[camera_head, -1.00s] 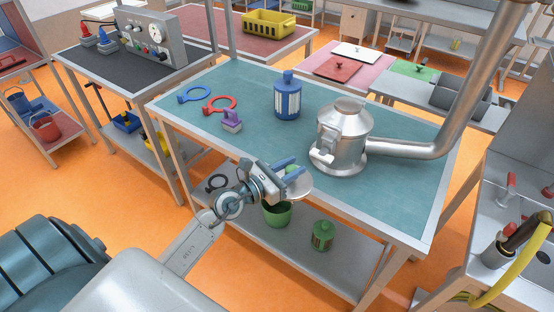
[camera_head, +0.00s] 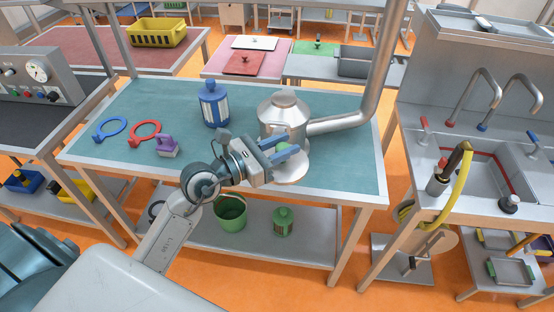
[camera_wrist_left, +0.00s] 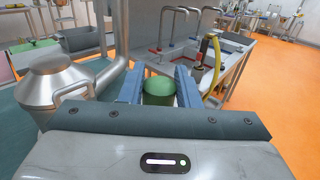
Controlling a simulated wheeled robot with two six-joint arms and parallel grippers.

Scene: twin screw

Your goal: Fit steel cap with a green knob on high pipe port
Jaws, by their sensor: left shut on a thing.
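My left gripper (camera_head: 284,147) is shut on the green knob (camera_head: 282,150) of the steel cap (camera_head: 293,172). The cap is a round pale disc below the fingers, held in front of the steel vessel's lower right side. In the left wrist view the green knob (camera_wrist_left: 159,91) sits between the blue fingers; the disc is hidden there. A thick steel pipe (camera_head: 372,90) leaves the vessel to the right, bends upward and runs out of the top of the head view. I see no open port on it. My right gripper is not in view.
The steel vessel (camera_head: 283,108) stands on the teal table (camera_head: 345,165). A blue canister (camera_head: 213,105), blue ring (camera_head: 110,128), red ring (camera_head: 146,132) and purple-handled block (camera_head: 167,147) are to its left. A sink unit (camera_head: 490,145) with a yellow hose stands right.

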